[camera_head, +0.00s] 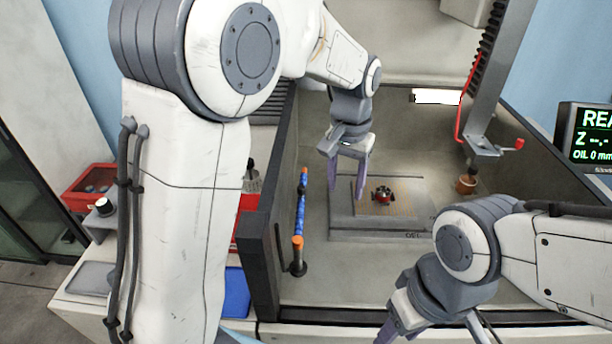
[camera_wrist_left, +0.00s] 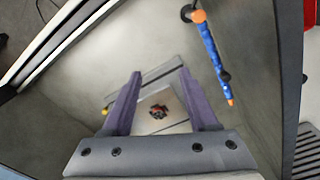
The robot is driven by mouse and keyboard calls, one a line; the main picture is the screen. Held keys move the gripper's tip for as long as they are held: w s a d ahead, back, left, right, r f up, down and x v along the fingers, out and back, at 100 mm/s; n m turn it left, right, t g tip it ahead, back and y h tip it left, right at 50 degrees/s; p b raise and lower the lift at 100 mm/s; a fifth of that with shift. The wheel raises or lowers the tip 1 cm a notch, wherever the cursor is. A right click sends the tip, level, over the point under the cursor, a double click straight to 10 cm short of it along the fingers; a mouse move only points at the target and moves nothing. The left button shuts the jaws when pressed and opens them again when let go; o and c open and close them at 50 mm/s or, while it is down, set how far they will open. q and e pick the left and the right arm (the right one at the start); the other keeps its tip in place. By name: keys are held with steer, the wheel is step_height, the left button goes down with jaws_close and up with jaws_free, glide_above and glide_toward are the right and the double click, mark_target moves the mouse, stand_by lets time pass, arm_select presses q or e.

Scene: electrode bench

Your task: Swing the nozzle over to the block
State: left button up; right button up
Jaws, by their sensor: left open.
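The nozzle (camera_head: 301,205) is a blue segmented hose with orange ends. It stands on a black mount by the tank's left wall and points toward the back, to the left of the block. It also shows in the left wrist view (camera_wrist_left: 213,55), at upper right. The block (camera_head: 382,196) is small, dark and red, on a plate mid-tank; the left wrist view shows it (camera_wrist_left: 158,112) between the fingers. My left gripper (camera_head: 347,180) is open and empty, above the tank between nozzle and block, touching neither. My right gripper (camera_head: 432,332) has its fingers apart at the front, tips partly cut off.
The tank's dark left wall (camera_head: 262,240) rises beside the nozzle. A grey column with a red cable (camera_head: 485,145) and a copper-coloured piece (camera_head: 466,184) stand at right. A screen (camera_head: 592,137) is at far right. The tank floor between nozzle and plate is clear.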

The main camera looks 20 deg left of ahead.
mark_target(302, 187)
arm_select(q)
steer(key=w+a+f+n, duration=0.3)
steer(key=w+a+f, duration=0.1)
steer(key=w+a, duration=0.85)
steer(key=shift+y, duration=0.3)
steer(key=f, duration=0.3)
steer(key=a+f+p, duration=0.1)
steer(key=f, duration=0.2)
steer(key=s+f+p, duration=0.1)
steer(key=f, duration=0.3)
steer(key=shift+a, duration=0.15)
jaws_close()
steer(key=shift+r, duration=0.1)
